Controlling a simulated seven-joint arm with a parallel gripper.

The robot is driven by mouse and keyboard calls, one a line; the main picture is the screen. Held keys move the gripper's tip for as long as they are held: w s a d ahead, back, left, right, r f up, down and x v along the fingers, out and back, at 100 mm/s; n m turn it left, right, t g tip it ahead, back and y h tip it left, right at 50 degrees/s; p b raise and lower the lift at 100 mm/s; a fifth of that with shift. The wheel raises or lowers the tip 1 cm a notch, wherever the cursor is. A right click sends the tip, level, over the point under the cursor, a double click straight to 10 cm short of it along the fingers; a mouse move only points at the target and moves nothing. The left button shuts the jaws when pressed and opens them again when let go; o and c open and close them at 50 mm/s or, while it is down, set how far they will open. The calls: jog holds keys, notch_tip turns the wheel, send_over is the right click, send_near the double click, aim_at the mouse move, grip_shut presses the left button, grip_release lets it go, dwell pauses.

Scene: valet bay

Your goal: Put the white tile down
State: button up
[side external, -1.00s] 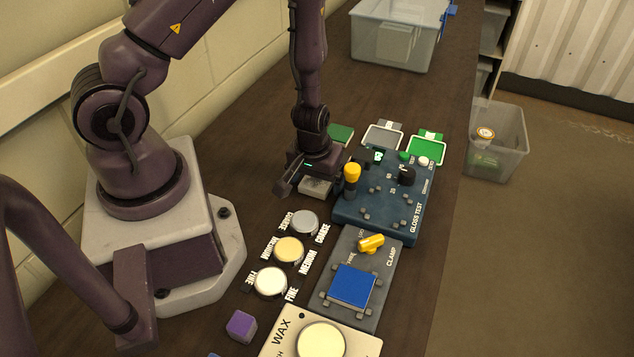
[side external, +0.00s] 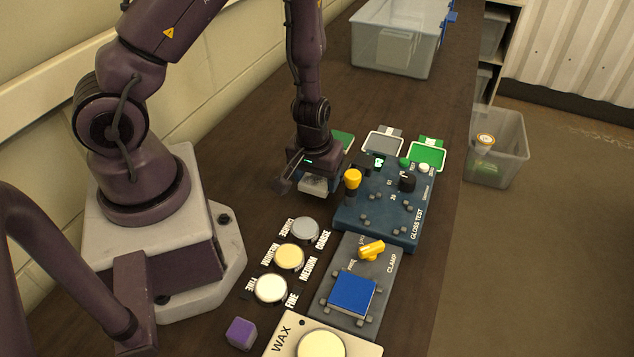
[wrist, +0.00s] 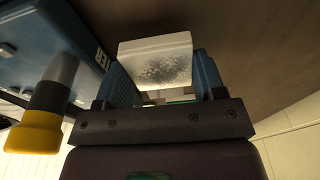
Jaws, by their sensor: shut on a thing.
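My gripper (side external: 314,174) is shut on the white tile (side external: 313,185), left of the gloss test box. In the wrist view the white tile (wrist: 155,60) sits between the two blue fingers of my gripper (wrist: 163,80). Its visible face has a dark speckled, worn patch. It seems to hang just above the dark bench (side external: 255,185), but the gap is hard to judge. My gripper hides the tile's upper part in the side view.
The blue gloss test box (side external: 372,229) with a yellow-topped post (side external: 352,180) stands close on the right. Behind are a green block (side external: 343,138), a grey tray (side external: 383,153) and a green tray (side external: 441,165). Three round pads (side external: 290,256) and a clamp with a blue tile (side external: 352,294) lie nearer.

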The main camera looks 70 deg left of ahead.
aim_at(317, 181)
notch_tip(317, 181, up, 7)
jog(key=shift+f, duration=0.2)
jog(key=shift+d+r, duration=0.1)
jog(key=shift+r, duration=0.35)
jog(key=shift+d+r+m, duration=0.1)
jog(key=shift+m, duration=0.4)
jog(key=w+d+r+m+h, duration=0.1)
jog(key=w+d+r+m, duration=0.4)
jog(key=w+r+m, duration=0.3)
jog(key=s+a+f+n+y, duration=0.1)
jog(key=a+f+n, duration=0.2)
jog(key=a+n, duration=0.6)
jog(key=w+a+f, duration=0.1)
jog(key=w+f, duration=0.2)
jog(key=w, duration=0.1)
jog(key=w+a+f, duration=0.1)
jog(key=w+f, duration=0.2)
jog(key=w, duration=0.1)
jog(key=w+a+f, duration=0.2)
jog(key=w, duration=0.2)
jog(key=shift+a+f, duration=0.1)
jog(key=shift+f, duration=0.3)
jog(key=shift+w+a+f, duration=0.1)
jog(key=shift+w+f, duration=0.3)
jog(key=shift+f, duration=0.1)
jog(key=shift+w+f, duration=0.2)
jog(key=shift+f, duration=1.5)
